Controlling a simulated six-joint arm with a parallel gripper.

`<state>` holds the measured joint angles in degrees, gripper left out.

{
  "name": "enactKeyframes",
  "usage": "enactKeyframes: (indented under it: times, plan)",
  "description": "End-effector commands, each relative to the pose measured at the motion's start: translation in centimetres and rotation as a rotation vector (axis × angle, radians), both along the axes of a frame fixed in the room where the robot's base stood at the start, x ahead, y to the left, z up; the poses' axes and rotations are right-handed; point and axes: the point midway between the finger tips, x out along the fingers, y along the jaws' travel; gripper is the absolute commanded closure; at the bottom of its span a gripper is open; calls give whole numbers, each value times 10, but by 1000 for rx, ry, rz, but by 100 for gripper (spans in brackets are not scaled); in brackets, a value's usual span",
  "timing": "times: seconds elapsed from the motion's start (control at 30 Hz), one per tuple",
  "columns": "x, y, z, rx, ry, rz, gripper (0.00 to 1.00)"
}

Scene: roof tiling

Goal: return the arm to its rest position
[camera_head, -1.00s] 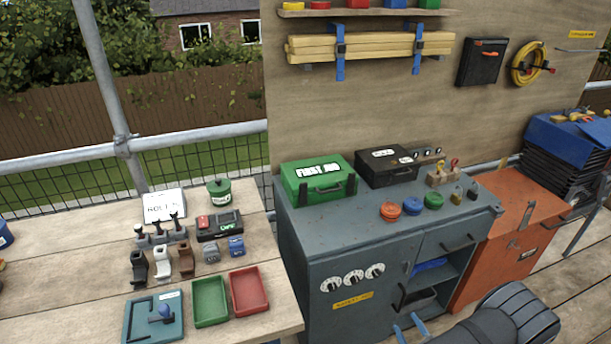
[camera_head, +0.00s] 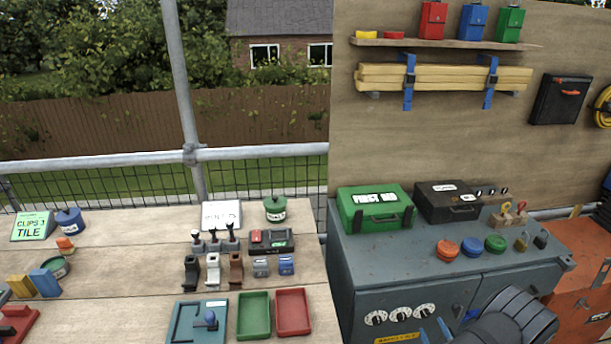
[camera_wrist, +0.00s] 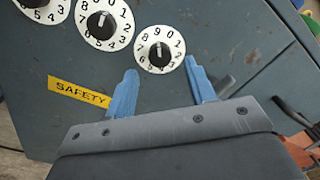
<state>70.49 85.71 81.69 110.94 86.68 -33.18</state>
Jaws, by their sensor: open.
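My gripper (camera_wrist: 165,92) is open and empty in the wrist view, its two blue fingers apart. It points at the front of the grey cabinet (camera_wrist: 215,25), just below the white number dials (camera_wrist: 160,49) and beside the yellow safety label (camera_wrist: 81,91). In the head view, my gripper (camera_head: 434,332) shows at the bottom edge in front of the same cabinet (camera_head: 350,240), with its blue fingers partly cut off by the frame. Whether the fingers touch the cabinet, I cannot tell.
A green first aid case (camera_head: 375,208), a black case (camera_head: 448,201) and coloured round caps (camera_head: 471,247) sit on the cabinet. An orange cabinet (camera_head: 583,262) stands at right. The wooden table (camera_head: 110,275) at left holds trays (camera_head: 254,316) and small parts.

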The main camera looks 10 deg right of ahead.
Motion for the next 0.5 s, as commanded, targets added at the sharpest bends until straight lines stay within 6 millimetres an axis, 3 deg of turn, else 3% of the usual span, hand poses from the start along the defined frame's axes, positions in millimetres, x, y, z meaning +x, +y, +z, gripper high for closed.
enactKeyframes:
  times: [0.2, 0.5]
  plan:
    - [27, 0, 0, 1, 1, 2, 50]
    - [34, -1, 1, 1, 0, 0, 50]
